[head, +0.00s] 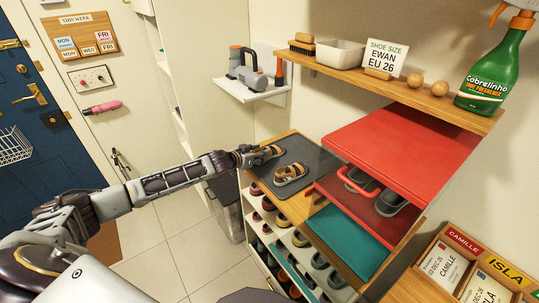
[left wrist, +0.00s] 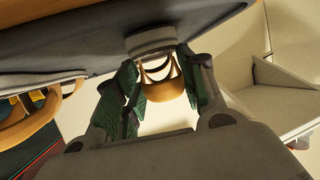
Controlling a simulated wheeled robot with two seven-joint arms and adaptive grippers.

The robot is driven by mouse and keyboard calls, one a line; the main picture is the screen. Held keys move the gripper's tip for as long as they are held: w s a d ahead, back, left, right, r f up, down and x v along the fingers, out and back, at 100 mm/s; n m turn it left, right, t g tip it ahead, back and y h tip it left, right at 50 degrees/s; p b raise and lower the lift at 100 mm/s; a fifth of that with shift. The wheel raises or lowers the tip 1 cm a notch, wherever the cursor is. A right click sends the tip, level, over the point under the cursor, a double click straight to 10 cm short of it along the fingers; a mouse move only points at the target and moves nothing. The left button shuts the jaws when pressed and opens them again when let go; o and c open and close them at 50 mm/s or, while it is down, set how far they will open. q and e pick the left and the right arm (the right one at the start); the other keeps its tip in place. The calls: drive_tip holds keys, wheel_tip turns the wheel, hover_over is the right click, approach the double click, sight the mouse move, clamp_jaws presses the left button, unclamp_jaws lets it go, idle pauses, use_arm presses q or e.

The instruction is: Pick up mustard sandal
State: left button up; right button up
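Two mustard sandals with grey soles lie on the dark grey mat (head: 315,157). The farther mustard sandal (head: 269,152) is at the mat's left end; the nearer sandal (head: 291,173) is beside it. My left gripper (head: 252,157) reaches the farther sandal from the left. In the left wrist view, its fingers (left wrist: 160,85) stand on either side of that sandal's mustard strap (left wrist: 167,92), close to it. I cannot tell whether both pads press on it. The sandal's front is hidden in that view. My right gripper is not in view.
A red shelf (head: 405,140) with shoes under it stands right of the mat, beside a teal mat (head: 350,240). A wooden wall shelf (head: 400,92) holds a green spray bottle (head: 490,70). Shoe cubbies (head: 265,220) lie below. A small white shelf (head: 250,92) is behind.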

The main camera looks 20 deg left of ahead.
use_arm(q)
drive_tip(key=c, duration=0.4)
drive_tip(key=shift+r, duration=0.15)
drive_tip(key=shift+c, duration=0.2)
wheel_tip(320, 180, up, 10)
drive_tip(key=shift+p, duration=0.3)
idle(0.4)
